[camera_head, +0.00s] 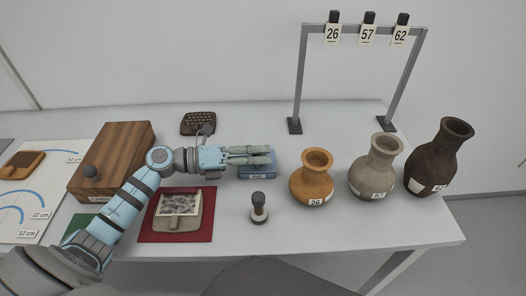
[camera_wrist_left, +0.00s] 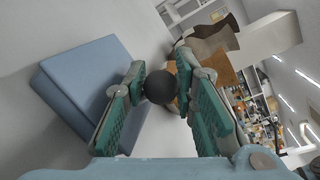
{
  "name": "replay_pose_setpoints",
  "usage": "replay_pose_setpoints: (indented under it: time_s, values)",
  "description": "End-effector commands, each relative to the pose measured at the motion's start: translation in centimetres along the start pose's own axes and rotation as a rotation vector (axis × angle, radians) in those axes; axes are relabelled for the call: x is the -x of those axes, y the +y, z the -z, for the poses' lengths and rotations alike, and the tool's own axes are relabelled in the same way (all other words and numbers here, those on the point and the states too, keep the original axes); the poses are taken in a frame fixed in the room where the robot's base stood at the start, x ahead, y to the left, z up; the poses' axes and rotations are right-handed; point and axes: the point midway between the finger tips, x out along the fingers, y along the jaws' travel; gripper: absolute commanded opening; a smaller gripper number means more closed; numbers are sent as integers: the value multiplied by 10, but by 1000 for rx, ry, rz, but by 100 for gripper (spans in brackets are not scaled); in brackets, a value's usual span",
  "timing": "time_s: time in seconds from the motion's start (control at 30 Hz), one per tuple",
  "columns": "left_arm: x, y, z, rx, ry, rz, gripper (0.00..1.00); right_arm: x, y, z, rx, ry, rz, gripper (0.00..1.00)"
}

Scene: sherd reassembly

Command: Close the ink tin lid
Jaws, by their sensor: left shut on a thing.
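The blue ink tin (camera_head: 258,173) lies on the white table, left of the vases. My left gripper (camera_head: 268,154) reaches in from the left and lies over the tin's far part, hiding some of it. In the left wrist view a flat blue slab (camera_wrist_left: 82,85), part of the tin, fills the left side. A dark round knob (camera_wrist_left: 160,87) sits between my left fingertips, which are shut on it. I cannot tell how the knob joins the tin, nor the lid's angle. My right gripper is not in view.
A dark-knobbed stamp (camera_head: 258,207) stands just in front of the tin. An orange vase (camera_head: 311,182), a grey vase (camera_head: 377,170) and a dark vase (camera_head: 437,160) stand to the right. A wooden box (camera_head: 121,150) and a red mat (camera_head: 150,236) lie left. The front right table is clear.

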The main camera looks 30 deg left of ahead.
Motion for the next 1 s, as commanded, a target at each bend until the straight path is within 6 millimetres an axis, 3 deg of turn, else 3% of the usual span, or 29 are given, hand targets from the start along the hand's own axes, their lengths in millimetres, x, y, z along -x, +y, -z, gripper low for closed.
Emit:
replay_pose_setpoints:
  time_s: [0.6, 0.63, 0.73, 1.0]
  values:
    - [4, 5, 8, 11, 4, -6, 0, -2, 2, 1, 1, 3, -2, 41]
    - [4, 5, 8, 11, 4, -6, 26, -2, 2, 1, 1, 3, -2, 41]
    - [4, 5, 8, 10, 5, -6, 42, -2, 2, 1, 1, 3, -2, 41]
    - [4, 6, 8, 11, 5, -8, 44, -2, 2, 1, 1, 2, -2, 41]
